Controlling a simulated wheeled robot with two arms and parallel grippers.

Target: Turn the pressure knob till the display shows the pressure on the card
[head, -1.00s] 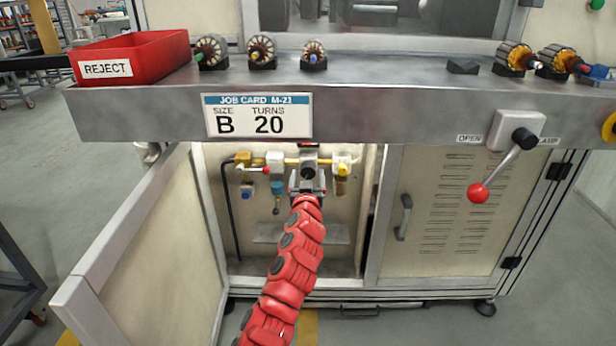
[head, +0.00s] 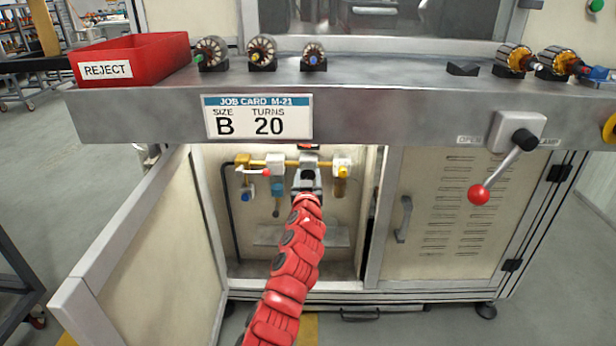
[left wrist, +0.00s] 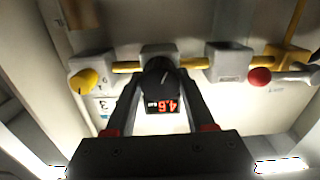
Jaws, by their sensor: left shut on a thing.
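The black pressure knob (left wrist: 160,78) sits on a regulator block in the left wrist view, with a white pointer line on its face. My left gripper (left wrist: 162,92) is shut on the knob, one finger on each side. Beside the knob, a small display (left wrist: 162,105) shows red digits and a unit label, upside down from here; I cannot read the value for sure. The job card (head: 258,117) reads size B, turns 20, and no pressure. My right gripper does not show.
The regulator is in an open cabinet under the bench, with its door (head: 150,235) swung left. A yellow knob (left wrist: 88,82) and a red-tipped valve handle (left wrist: 260,77) flank it closely. A lever with a red ball (head: 478,194) hangs at the right.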

